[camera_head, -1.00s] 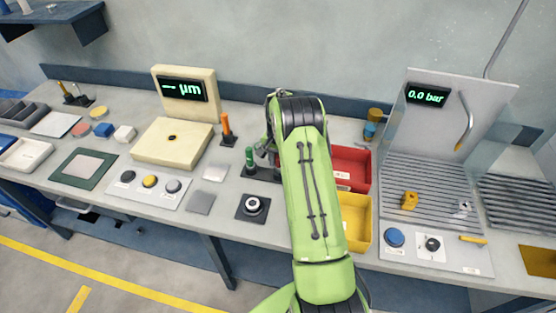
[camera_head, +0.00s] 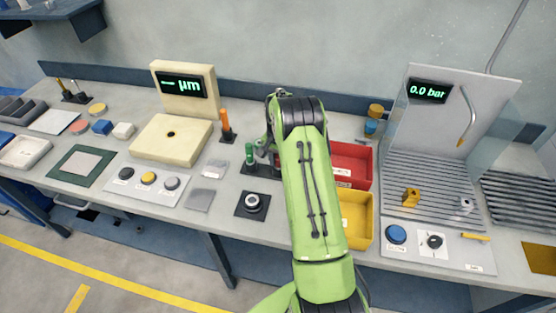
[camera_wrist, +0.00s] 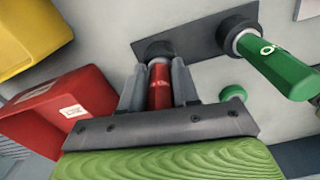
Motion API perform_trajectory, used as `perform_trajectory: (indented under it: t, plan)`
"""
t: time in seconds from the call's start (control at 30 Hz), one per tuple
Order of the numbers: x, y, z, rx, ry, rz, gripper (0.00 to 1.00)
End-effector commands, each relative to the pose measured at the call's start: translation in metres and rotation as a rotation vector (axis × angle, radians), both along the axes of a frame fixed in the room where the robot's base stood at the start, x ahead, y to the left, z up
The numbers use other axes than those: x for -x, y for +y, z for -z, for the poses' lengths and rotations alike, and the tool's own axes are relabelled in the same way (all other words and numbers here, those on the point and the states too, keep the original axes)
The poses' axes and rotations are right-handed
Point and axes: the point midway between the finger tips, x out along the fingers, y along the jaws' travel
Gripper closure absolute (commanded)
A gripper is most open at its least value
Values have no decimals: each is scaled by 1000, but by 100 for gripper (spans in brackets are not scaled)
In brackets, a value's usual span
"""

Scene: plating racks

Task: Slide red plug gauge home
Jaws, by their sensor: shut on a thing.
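The red plug gauge (camera_wrist: 160,88) stands between my gripper's two grey fingers (camera_wrist: 160,85) in the wrist view, and the gripper is shut on it. A pale band shows at its far end, against a black collar (camera_wrist: 155,50) on the dark base plate (camera_wrist: 195,40). How deep it sits in the collar cannot be told. The green plug gauge (camera_wrist: 285,70) sits in the other collar of the same plate. In the head view the green gauge (camera_head: 250,153) stands upright on the dark base (camera_head: 258,170); my arm hides the red gauge.
A red bin (camera_head: 352,165) and a yellow bin (camera_head: 357,222) stand right of my arm; both also show at left in the wrist view. An orange-handled tool (camera_head: 225,123) stands behind and left of the green gauge. A black ring fixture (camera_head: 252,204) lies in front.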

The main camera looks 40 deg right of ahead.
Motion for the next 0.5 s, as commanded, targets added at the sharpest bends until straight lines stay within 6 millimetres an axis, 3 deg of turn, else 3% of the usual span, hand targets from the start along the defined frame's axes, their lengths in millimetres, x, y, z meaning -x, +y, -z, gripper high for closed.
perform_trajectory:
  t: [0.43,0.47,0.5]
  plan:
    - [0,0,4,0,0,0,96]
    - [0,0,5,0,0,0,68]
    - [0,0,5,0,0,0,62]
